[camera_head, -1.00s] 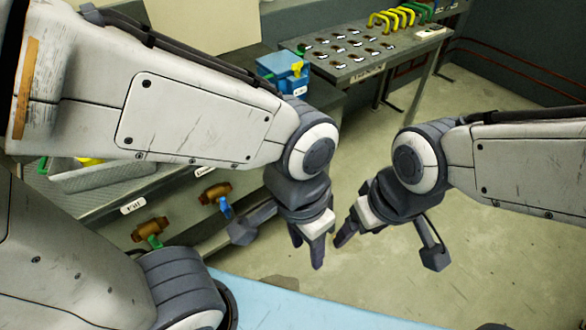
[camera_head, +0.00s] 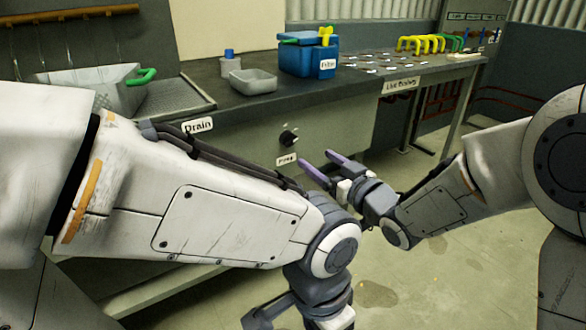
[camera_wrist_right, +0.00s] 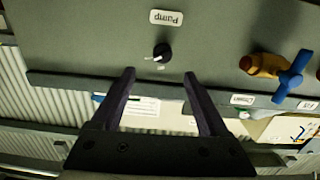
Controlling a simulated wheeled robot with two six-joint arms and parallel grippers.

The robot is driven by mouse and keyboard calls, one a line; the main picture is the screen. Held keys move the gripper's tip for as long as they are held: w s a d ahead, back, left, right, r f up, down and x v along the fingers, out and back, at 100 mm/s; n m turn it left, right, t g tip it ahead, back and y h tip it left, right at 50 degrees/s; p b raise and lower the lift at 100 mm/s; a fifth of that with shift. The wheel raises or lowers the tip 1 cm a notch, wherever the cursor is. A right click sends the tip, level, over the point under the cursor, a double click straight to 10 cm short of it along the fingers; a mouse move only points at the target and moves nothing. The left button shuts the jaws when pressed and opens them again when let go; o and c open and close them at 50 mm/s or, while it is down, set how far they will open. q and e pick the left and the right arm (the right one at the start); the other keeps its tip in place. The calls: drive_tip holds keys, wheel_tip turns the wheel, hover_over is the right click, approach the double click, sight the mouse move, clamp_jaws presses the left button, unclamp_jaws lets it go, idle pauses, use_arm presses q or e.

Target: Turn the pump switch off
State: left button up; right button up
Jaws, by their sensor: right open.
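The pump switch is a small black knob (camera_head: 288,138) on the grey front panel of the bench, just above a white "Pump" label (camera_head: 286,160). In the right wrist view the black knob (camera_wrist_right: 162,51) has a light pointer mark facing left, and its label (camera_wrist_right: 166,17) appears upside down. My right gripper (camera_head: 317,158) is open and empty, pointing at the panel just below and right of the knob. In the right wrist view its fingers (camera_wrist_right: 159,74) are apart, with the knob beyond the gap. My left gripper (camera_head: 328,312) hangs low, its fingers cut off by the bottom edge.
A blue-handled valve (camera_wrist_right: 290,72) sits beside the knob in the wrist view. My left arm crosses in front of the bench.

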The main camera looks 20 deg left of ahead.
sight(292, 143)
use_arm(q)
wheel_tip(292, 143, down, 3)
drive_tip(key=shift+f+b, duration=0.1)
drive_tip(key=shift+b, duration=1.1)
use_arm(e)
drive_tip(key=shift+y, duration=0.3)
drive_tip(key=x, duration=1)
drive_tip(key=shift+w+a+f, duration=0.2)
drive_tip(key=shift+a, duration=0.15)
